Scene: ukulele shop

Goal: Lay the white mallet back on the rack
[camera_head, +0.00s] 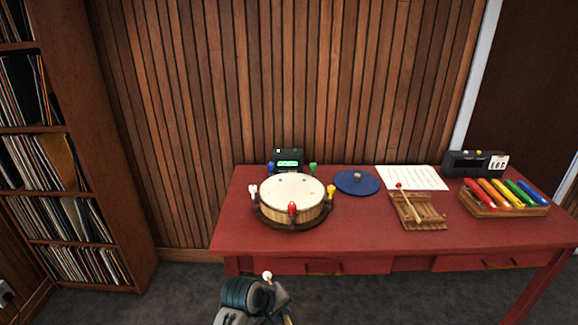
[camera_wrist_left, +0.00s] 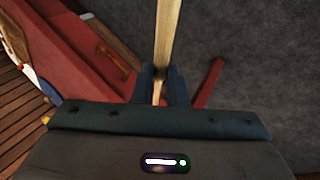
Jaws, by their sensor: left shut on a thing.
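The white mallet shows as a white ball head (camera_head: 267,275) just above my left gripper (camera_head: 272,291), at the bottom of the head view. My left gripper is shut on its wooden handle, in front of the table and apart from it. In the left wrist view the pale handle (camera_wrist_left: 168,35) runs up from between the fingers (camera_wrist_left: 160,88); the mallet head is out of that view. The wooden rack (camera_head: 425,220) lies on the table to the right, and a mallet with a red head (camera_head: 399,186) lies on it. My right gripper is not in view.
The red table (camera_head: 350,240) also bears a drum with coloured pegs (camera_head: 292,190), a blue disc (camera_head: 357,182), a paper sheet (camera_head: 412,177), a dark clock-like device (camera_head: 474,163) and a block of coloured bars (camera_head: 505,195). A record shelf (camera_head: 75,220) stands at left.

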